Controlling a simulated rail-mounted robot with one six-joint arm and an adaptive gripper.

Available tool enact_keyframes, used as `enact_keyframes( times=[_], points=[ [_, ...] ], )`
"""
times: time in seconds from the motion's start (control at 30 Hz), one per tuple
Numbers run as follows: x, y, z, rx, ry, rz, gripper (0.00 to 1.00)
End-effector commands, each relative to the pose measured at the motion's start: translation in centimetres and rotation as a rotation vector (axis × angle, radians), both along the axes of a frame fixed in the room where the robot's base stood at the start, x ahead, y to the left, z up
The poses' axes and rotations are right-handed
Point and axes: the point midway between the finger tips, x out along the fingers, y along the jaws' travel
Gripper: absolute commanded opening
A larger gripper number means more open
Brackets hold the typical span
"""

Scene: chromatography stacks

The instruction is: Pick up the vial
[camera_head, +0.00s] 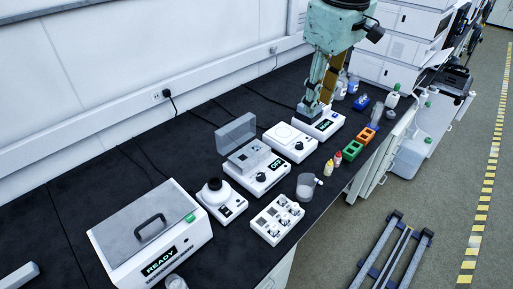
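My gripper (311,107) is at the lower end of my teal arm, over a white benchtop device (327,125) at the back of the bench. Its fingers are small and dark here, and I cannot tell whether they are open or hold anything. No vial stands out clearly. Small containers with yellow (328,167) and red (338,158) caps stand near the bench's front edge, to the lower right of my gripper. A green rack (352,150) and an orange rack (366,135) are beyond them; their contents are too small to make out.
White devices line the black bench (110,180), including one with an open grey lid (235,133) and a large box reading READY (150,238). A clear beaker (305,187) stands near the front edge. Bottles (392,96) and stacked instruments (405,45) are at the back right.

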Motion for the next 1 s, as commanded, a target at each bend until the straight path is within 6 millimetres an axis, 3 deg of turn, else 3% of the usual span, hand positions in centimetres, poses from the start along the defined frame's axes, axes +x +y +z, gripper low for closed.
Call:
enact_keyframes(
  times=[0.57, 1.0],
  points=[
    [8.6, 4.2, -3.2, -0.037, 0.046, 0.237, 0.3],
    [14.3, 7.8, -7.3, -0.061, 0.078, 0.418, 0.3]
  ],
)
